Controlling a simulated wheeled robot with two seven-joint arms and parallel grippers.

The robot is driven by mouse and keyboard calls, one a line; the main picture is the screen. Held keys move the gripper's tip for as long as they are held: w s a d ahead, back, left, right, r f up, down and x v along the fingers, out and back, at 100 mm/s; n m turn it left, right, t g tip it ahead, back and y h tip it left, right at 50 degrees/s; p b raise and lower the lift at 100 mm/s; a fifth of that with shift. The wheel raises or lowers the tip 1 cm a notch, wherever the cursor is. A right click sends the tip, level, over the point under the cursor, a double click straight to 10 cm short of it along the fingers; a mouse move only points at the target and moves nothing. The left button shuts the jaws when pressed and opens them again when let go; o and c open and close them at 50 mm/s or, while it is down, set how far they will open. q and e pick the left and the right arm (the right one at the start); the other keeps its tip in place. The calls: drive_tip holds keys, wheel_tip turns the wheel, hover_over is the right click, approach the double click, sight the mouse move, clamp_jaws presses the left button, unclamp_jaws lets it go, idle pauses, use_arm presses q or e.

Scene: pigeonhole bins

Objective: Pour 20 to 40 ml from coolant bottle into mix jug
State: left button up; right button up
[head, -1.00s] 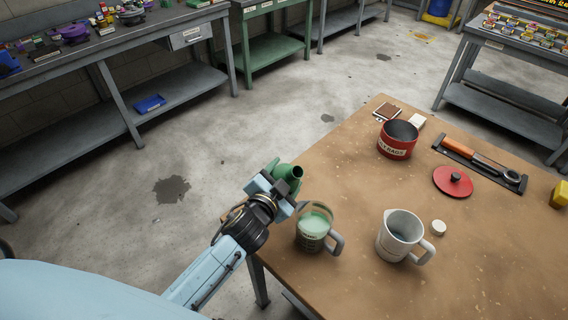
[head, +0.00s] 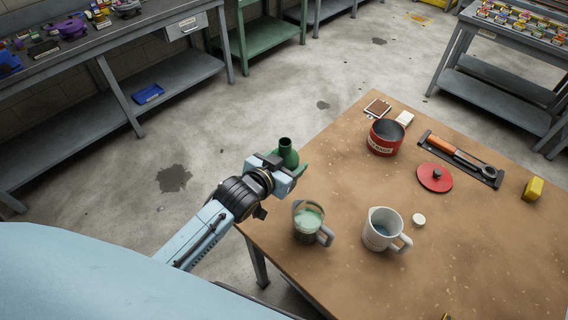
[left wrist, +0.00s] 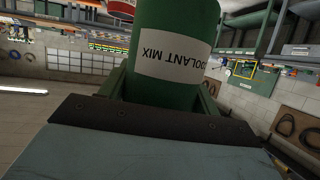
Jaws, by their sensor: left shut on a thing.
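My left gripper (head: 280,172) is shut on the green coolant bottle (head: 287,150) at the table's left edge. The bottle stands about upright in the grip, its open neck up. In the left wrist view the bottle (left wrist: 170,50) fills the middle, and its white label reads COOLANT MIX upside down. A clear jug with a grey handle (head: 308,222) stands on the table just below and right of the gripper, with pale green liquid inside. A white jug (head: 381,230) stands to its right. I cannot read which is the mix jug. My right gripper is not in view.
The wooden table (head: 340,170) also holds a white cap (head: 418,220), red lid (head: 435,177), red pot (head: 385,137), a tool tray (head: 460,158) and a yellow block (head: 532,188). The table's front right is mostly clear.

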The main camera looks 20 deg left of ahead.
use_arm(q)
drive_tip(key=shift+d+f, duration=0.1)
drive_tip(key=shift+f, duration=0.1)
drive_tip(key=w+a+r, duration=0.2)
drive_tip(key=a+r, duration=0.2)
drive_tip(key=a, duration=0.1)
drive_tip(key=shift+a, duration=0.35)
idle(0.4)
